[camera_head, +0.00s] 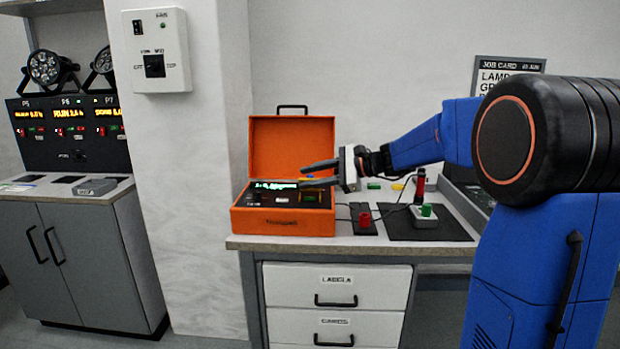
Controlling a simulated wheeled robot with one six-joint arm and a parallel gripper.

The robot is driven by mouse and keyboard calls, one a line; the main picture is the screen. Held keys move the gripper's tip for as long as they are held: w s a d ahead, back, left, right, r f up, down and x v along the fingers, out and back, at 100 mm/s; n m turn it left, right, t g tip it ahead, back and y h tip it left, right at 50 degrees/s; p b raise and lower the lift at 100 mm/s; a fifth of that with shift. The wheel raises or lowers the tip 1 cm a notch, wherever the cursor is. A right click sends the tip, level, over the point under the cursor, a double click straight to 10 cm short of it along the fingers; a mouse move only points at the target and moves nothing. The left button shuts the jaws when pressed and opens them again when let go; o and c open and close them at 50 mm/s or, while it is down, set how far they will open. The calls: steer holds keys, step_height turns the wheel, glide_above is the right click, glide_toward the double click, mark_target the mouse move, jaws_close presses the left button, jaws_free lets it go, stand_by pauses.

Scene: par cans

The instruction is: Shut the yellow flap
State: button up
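A small yellow piece (398,187) shows on the bench behind the mat; it may be the yellow flap, but it is too small to tell whether it is open or shut. My gripper (303,176) reaches in from the right and points left, in front of the open orange case (285,222). Its two dark fingers are apart with nothing seen between them. It is to the left of the yellow piece and higher in the picture. The case's lid stands upright behind its lit green display.
A green block (374,186) and a red tube (420,183) are near the yellow piece. A grey box with a green top (426,212) sits on a dark mat (400,228). A red piece (365,219) stands on a dark pad. Thin cables cross the bench (345,242).

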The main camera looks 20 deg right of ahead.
jaws_close()
steer(key=shift+s+a+n, duration=0.1)
steer(key=shift+s+n, duration=0.05)
steer(key=shift+n, duration=0.15)
stand_by(0.5)
steer(key=shift+s+a+f+n+t, duration=0.1)
steer(key=shift+s+f+n+t, duration=0.2)
steer(key=shift+n+t, duration=0.2)
steer(key=shift+s+a+f+n+t, duration=0.1)
steer(key=shift+s+f+n+t, duration=0.1)
steer(key=shift+s+n+t, duration=0.3)
steer(key=shift+s+a+f+n+t+y, duration=0.1)
steer(key=shift+s+f+n+t+y, duration=0.2)
steer(key=shift+n, duration=0.5)
steer(key=shift+s+a+f+n+t, duration=0.1)
steer(key=shift+f+n+t, duration=0.2)
steer(key=shift+f+n, duration=0.35)
steer(key=shift+r+n, duration=0.15)
steer(key=shift+n, duration=0.1)
